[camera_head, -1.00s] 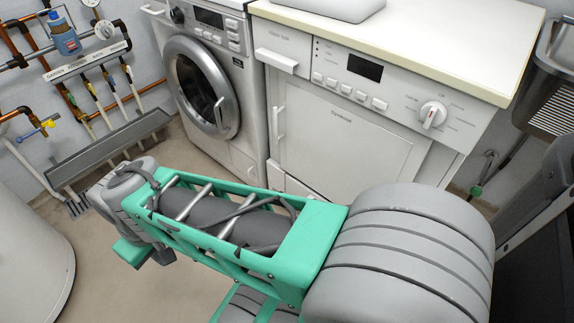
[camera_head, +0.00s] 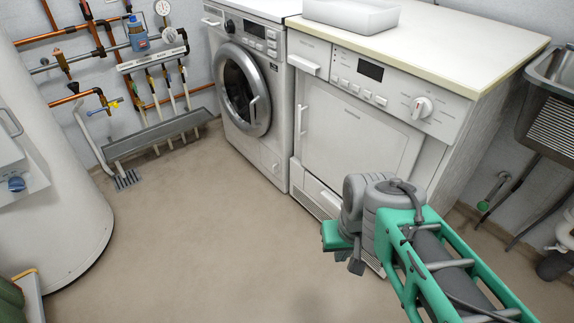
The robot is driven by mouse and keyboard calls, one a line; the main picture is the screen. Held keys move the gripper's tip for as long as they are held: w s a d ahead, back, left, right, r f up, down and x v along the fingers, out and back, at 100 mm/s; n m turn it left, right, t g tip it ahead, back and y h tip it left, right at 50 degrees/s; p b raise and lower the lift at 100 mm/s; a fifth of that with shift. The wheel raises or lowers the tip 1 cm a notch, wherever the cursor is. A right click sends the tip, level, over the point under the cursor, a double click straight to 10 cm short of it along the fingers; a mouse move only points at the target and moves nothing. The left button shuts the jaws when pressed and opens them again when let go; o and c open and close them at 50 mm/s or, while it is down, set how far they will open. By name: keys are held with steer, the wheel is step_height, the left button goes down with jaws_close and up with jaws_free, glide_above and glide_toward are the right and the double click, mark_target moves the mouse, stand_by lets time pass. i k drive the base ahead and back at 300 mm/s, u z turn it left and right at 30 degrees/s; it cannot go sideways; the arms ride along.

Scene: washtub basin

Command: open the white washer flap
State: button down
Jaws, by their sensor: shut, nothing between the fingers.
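The white washer (camera_head: 232,142) stands against the back wall, left of the dryer-like machine. Its round grey-rimmed door (camera_head: 243,90) is closed, with a handle on its right side. A small flap (camera_head: 270,162) sits low on the washer's front at the right and looks closed. My gripper (camera_head: 352,258) is at the end of my teal and grey arm, in front of the second machine's lower part, to the right of the washer and apart from its flap. It is shut and empty; its fingertips are small and partly hidden by my wrist.
The second white machine (camera_head: 352,130) stands right of the washer under a cream worktop (camera_head: 450,50) with a white basin (camera_head: 350,17) on it. A white tank (camera_head: 50,180) is at left. Pipes and a grey trough (camera_head: 160,133) line the wall. Floor (camera_head: 200,230) before the washer is clear.

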mark_target(269, 160)
steer(key=u, duration=0.6)
steer(key=i, duration=1)
steer(key=u, duration=0.15)
steer(key=k, duration=0.7)
steer(key=u, duration=1.15)
steer(key=i, duration=1.6)
steer(key=z, duration=0.6)
steer(key=i, duration=0.6)
steer(key=u, duration=0.05)
